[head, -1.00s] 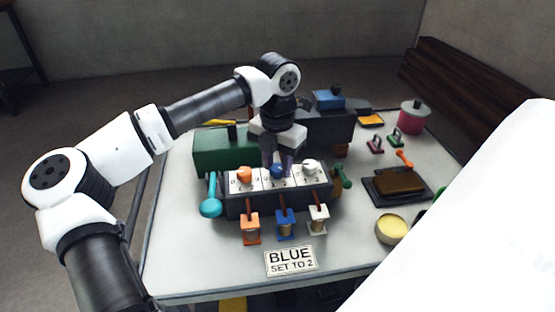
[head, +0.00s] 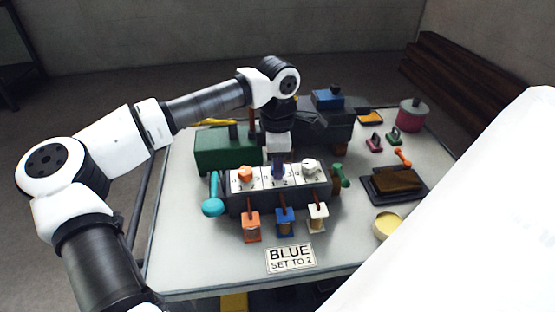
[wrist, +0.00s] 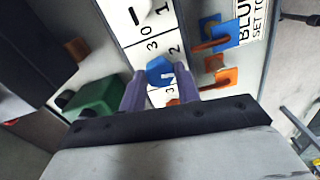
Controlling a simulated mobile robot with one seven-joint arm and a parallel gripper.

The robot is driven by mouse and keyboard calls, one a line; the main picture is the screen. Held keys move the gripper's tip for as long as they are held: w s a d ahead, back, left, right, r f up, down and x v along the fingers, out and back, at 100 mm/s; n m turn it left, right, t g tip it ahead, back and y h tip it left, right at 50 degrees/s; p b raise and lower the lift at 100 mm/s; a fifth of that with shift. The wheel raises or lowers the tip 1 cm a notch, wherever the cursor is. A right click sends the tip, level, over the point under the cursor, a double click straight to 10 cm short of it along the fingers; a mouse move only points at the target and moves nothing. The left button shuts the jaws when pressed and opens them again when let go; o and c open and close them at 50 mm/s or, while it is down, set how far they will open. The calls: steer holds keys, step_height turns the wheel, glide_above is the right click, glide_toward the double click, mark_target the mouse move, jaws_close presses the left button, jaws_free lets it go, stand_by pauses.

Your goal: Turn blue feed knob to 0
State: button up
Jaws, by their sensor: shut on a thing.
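The blue feed knob (head: 277,170) is the middle knob on the dark control box (head: 290,203). In the wrist view, the blue knob (wrist: 159,69) sits between my two fingers on a white dial plate with printed numbers. My gripper (head: 278,162) points straight down and is shut on the knob; it also shows in the wrist view (wrist: 161,82). A small white mark shows on the knob's lower right in the wrist view. The numbers 3, 2 and 0 show around it; I cannot tell exactly which number it marks.
An orange knob (head: 245,173) and a white knob (head: 310,166) flank it closely. A teal lever (head: 212,206) and a green lever (head: 340,177) stick out at the box's ends. A sign (head: 290,258) reads "BLUE SET TO 2". A green block (head: 222,150) stands behind.

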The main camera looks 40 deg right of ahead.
steer(key=m, duration=0.4)
steer(key=shift+r+m+p, duration=0.1)
steer(key=shift+m+p, duration=0.2)
steer(key=shift+p, duration=0.05)
steer(key=m, duration=0.3)
steer(key=shift+d+m+p, duration=0.1)
steer(key=shift+m+p, duration=0.2)
steer(key=shift+m, duration=0.1)
steer(key=m, duration=0.4)
steer(key=shift+m+p, duration=0.45)
steer(key=shift+m, duration=1.65)
steer(key=o, duration=1)
step_height(320, 180, up, 14)
steer(key=shift+f+p, duration=0.15)
steer(key=shift+p, duration=0.65)
